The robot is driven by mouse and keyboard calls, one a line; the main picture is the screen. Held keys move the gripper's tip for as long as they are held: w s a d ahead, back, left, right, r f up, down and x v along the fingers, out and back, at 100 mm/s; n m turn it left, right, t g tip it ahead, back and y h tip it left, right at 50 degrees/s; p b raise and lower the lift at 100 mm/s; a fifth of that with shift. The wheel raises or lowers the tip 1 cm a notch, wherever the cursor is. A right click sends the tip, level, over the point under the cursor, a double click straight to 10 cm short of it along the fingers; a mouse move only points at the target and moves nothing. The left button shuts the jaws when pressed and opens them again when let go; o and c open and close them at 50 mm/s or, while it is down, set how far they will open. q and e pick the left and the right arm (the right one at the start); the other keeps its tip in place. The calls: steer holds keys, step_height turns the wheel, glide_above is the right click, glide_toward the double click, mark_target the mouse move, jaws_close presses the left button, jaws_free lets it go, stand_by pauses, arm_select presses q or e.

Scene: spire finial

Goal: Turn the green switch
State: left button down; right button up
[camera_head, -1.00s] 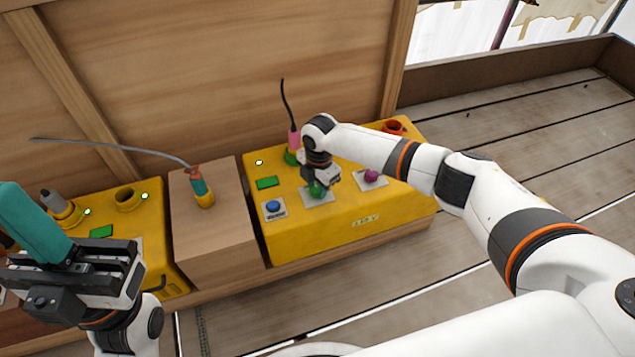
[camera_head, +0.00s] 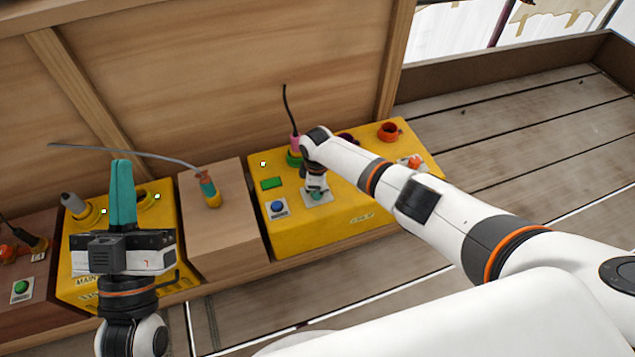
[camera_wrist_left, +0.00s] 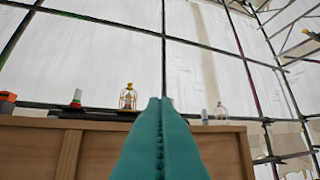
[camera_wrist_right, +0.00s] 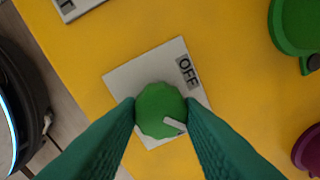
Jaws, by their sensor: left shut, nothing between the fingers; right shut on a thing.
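The green switch (camera_wrist_right: 160,108) is a round faceted knob with a white pointer mark, on a white plate (camera_wrist_right: 125,80) with an "OFF" label at its upper right. In the right wrist view its pointer faces lower right, away from the label. My right gripper (camera_head: 317,193) reaches down onto it; the teal fingers (camera_wrist_right: 160,112) are closed on both sides of the knob. In the head view the gripper mostly hides the switch. My left gripper (camera_head: 121,163) is shut and empty, its teal fingers pointing up, in front of the left yellow box; they also show in the left wrist view (camera_wrist_left: 166,105).
A wooden wall rises behind.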

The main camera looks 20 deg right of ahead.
steer(key=m+p, duration=0.1)
steer(key=m, duration=0.2)
steer(key=shift+a+m, duration=0.15)
steer(key=shift+m, duration=0.25)
arm_select(q)
step_height(320, 180, down, 7)
steer(key=w+g+y, duration=0.1)
steer(key=w+g, duration=0.1)
steer(key=g, duration=0.3)
steer(key=shift+w+a+f+g+y+p, duration=0.2)
steer(key=shift+w+a+g+y+p, duration=0.1)
steer(key=shift+g+y+p, duration=0.1)
arm_select(e)
steer(key=shift+m, duration=1.9)
arm_select(q)
steer(key=shift+f, duration=0.1)
arm_select(e)
steer(key=o, duration=1)
steer(key=shift+r, duration=0.15)
